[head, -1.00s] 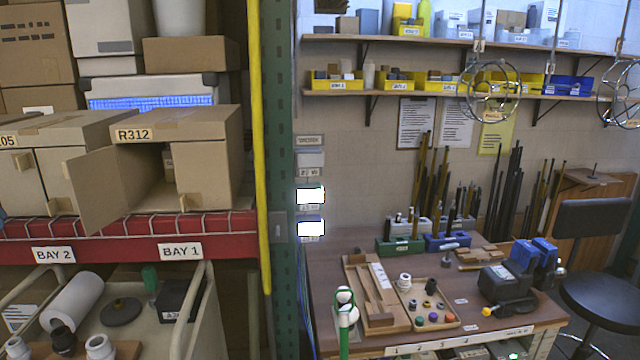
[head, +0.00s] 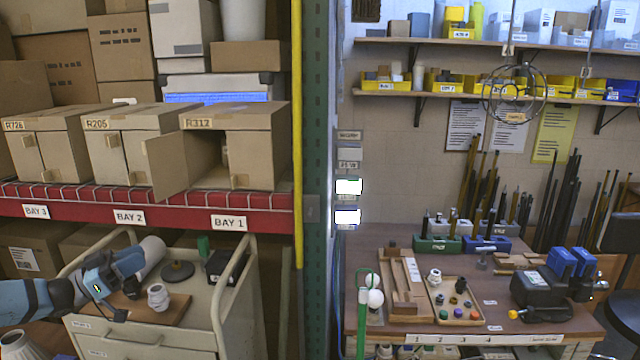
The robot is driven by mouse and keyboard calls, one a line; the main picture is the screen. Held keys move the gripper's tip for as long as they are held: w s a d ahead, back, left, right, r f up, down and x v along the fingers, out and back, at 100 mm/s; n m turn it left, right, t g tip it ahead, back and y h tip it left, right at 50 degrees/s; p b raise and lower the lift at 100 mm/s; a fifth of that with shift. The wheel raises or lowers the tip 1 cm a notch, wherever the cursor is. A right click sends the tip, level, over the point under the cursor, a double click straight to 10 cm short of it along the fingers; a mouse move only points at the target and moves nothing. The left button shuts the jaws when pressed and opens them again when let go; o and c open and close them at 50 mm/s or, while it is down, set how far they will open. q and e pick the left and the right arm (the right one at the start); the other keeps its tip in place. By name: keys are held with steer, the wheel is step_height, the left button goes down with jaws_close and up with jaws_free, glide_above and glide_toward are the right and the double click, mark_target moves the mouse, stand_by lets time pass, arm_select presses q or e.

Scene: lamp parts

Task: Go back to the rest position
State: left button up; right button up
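My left gripper (head: 118,298) shows at the lower left in the head view, on a blue and grey arm that comes in from the left edge. It is over the left part of the cart top, in front of a white roll (head: 152,249) and beside a white fitting (head: 158,297) on a brown board (head: 172,312). Its dark fingers are small and partly hidden against dark parts, so I cannot tell whether they are open or shut, or whether they touch anything. My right gripper is not in view.
The beige cart (head: 200,336) also bears a dark disc (head: 178,271) and a black box (head: 221,266). Above is a red shelf beam (head: 75,208) with cardboard boxes; box R312 (head: 255,150) has its flap open. A green post (head: 318,130) separates the workbench (head: 400,250) on the right.

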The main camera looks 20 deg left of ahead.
arm_select(q)
steer(key=s+d+f+n+g+y+p, duration=0.15)
steer(key=s+d+f, duration=0.25)
steer(key=d+f, duration=0.8)
steer(key=s+d+f+n+y, duration=0.1)
steer(key=s+d+f+y, duration=0.25)
steer(key=d+f, duration=0.9)
steer(key=s+d+f+g+y, duration=0.2)
steer(key=s+d+f, duration=0.2)
steer(key=s+d, duration=0.2)
steer(key=s+d+f+n+g+y+p, duration=0.1)
steer(key=s+d+f+y, duration=0.2)
steer(key=s+d, duration=0.4)
steer(key=shift+s+d+f+g, duration=0.25)
steer(key=shift+s+f+g, duration=0.1)
steer(key=shift+s+f, duration=0.35)
steer(key=shift+n, duration=0.25)
